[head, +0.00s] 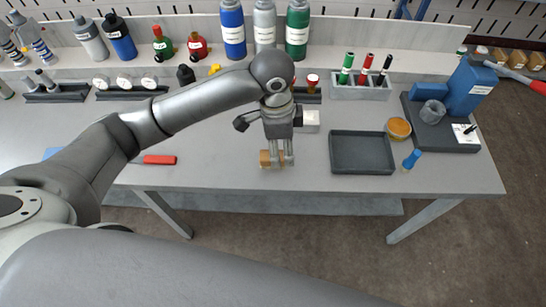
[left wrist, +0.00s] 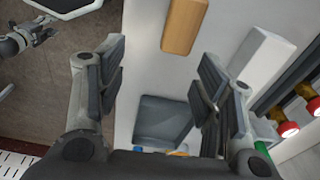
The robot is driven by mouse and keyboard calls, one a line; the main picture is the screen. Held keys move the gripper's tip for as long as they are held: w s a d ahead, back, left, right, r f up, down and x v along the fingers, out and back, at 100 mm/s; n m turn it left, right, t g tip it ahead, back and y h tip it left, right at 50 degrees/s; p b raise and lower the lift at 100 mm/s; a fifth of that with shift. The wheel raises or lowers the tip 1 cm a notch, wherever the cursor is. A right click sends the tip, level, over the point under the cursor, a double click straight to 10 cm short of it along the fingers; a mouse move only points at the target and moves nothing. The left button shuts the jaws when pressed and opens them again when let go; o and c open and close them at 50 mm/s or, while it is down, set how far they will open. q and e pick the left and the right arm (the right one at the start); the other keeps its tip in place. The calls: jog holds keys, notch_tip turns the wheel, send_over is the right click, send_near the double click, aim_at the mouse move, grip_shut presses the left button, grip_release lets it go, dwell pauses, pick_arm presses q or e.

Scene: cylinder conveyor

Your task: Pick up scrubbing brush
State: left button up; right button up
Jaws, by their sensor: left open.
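The scrubbing brush (head: 265,158), with a tan wooden body, lies on the grey table near its front edge. In the left wrist view the brush (left wrist: 185,25) shows at the top, beyond the fingertips and between the two fingers' lines. My left gripper (head: 277,160) is open, pointing down over the brush, with its fingers partly hiding it in the head view. In the left wrist view my left gripper (left wrist: 160,70) shows spread fingers with nothing held. A jointed grey part at the left edge of that view may be my right gripper (left wrist: 28,38); its jaws are unclear.
A red-handled tool (head: 159,160) lies to the left. Bottles line the back. Table around the brush's left is clear.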

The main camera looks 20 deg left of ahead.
pick_arm(q)
jog(key=shift+y, duration=0.6)
jog(key=w+a+r, duration=0.1)
jog(key=a+r, duration=0.1)
jog(key=a, duration=0.1)
jog(key=shift+w+r, duration=0.15)
jog(key=shift+w, duration=0.2)
notch_tip(320, 180, down, 4)
jog(key=shift+f, duration=0.15)
jog(key=shift+s+d+f, duration=0.1)
jog(key=shift+d+f, duration=0.05)
jog(key=shift+f, duration=3.05)
jog(key=c, duration=1.1)
jog(key=shift+r, duration=0.1)
